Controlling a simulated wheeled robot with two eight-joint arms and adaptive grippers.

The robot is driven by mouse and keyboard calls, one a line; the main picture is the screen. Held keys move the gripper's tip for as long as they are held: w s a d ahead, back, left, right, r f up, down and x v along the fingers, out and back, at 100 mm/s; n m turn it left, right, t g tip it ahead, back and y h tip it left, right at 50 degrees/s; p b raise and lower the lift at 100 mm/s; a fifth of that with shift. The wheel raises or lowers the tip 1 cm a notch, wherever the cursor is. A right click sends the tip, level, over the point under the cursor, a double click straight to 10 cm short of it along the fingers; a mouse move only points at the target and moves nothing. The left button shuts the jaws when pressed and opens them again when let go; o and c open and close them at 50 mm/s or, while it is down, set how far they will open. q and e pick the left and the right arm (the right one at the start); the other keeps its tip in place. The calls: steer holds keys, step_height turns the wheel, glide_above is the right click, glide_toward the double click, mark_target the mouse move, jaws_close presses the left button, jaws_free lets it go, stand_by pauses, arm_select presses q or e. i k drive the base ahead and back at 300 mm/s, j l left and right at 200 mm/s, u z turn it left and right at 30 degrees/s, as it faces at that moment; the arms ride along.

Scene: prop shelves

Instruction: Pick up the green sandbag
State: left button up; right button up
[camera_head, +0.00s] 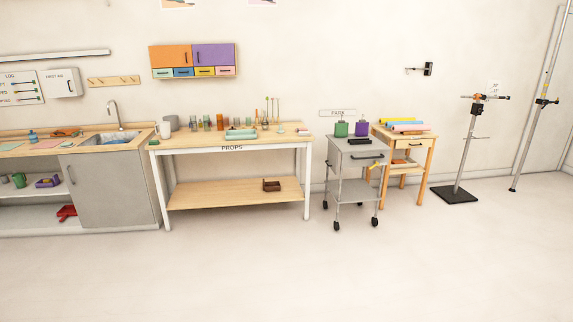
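A green object (341,129) with a small dark top, which looks like the green sandbag, stands on the top of a grey wheeled cart (357,158). A similar purple one (361,129) stands just to its right. Both are small and far off, so their exact shape is hard to tell. A dark flat item (360,141) lies in front of them on the cart top. Neither of my grippers is in view.
A wooden props table (235,146) with many small items stands left of the cart. A small wooden table (405,140) with coloured rolls stands close on its right. A stand on a black base (454,194) is farther right. The front floor is clear.

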mark_target(341, 127)
steer(key=i, duration=4.8)
steer(key=i+z, duration=0.2)
steer(key=i, duration=0.25)
steer(key=i+j+z, duration=0.2)
steer(key=i, duration=0.25)
steer(key=i+j+z, duration=0.2)
steer(key=i, duration=0.2)
